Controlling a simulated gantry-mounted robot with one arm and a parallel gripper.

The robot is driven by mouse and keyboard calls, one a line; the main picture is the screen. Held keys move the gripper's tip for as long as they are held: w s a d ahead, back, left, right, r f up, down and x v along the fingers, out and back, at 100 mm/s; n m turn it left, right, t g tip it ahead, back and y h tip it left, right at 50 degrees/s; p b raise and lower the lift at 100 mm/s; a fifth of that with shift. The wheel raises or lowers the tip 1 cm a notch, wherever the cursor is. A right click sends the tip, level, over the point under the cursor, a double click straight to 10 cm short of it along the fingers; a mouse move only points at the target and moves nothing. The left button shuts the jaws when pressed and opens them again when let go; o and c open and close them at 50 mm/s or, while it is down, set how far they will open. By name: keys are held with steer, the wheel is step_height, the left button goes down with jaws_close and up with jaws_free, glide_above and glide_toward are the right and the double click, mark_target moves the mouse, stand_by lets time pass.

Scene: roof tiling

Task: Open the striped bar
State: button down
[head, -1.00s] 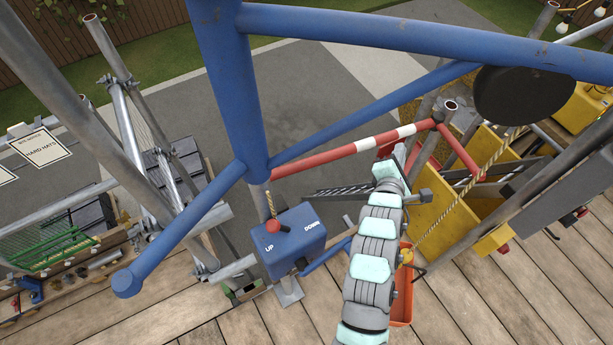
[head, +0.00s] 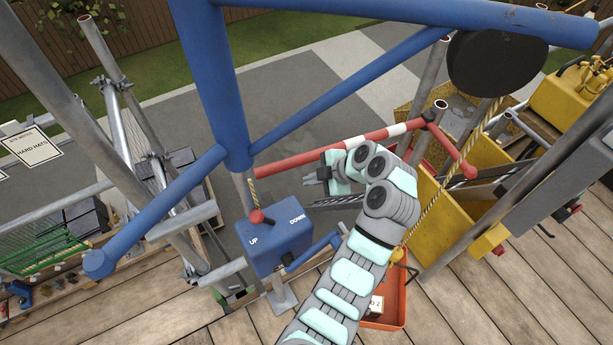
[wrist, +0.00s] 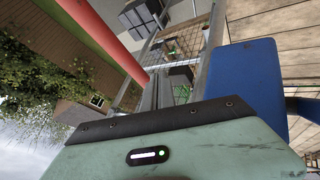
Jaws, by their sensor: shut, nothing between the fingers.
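The striped bar (head: 340,145), red with white bands, runs from the blue post on the left to a red bracket on the right. It also shows as a red length in the wrist view (wrist: 108,38). My gripper (head: 308,178) is shut and empty, pointing left just below the bar in the picture, apart from its left half as far as I can tell. In the wrist view its fingers (wrist: 157,92) lie close together, between the bar and a blue box. My forearm and wrist hide little of the bar.
The blue control box (head: 280,235) marked UP and DOWN, with a red-knobbed lever, stands below the bar. A blue frame (head: 215,90) rises at left. An orange bin (head: 385,312) and yellow panels (head: 437,215) are at right. Grey paving (head: 290,110) beyond the bar is open.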

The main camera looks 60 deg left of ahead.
steer(key=s+a+f+p, duration=0.2)
steer(key=a+f, duration=0.4)
steer(key=a, duration=0.3)
stand_by(0.4)
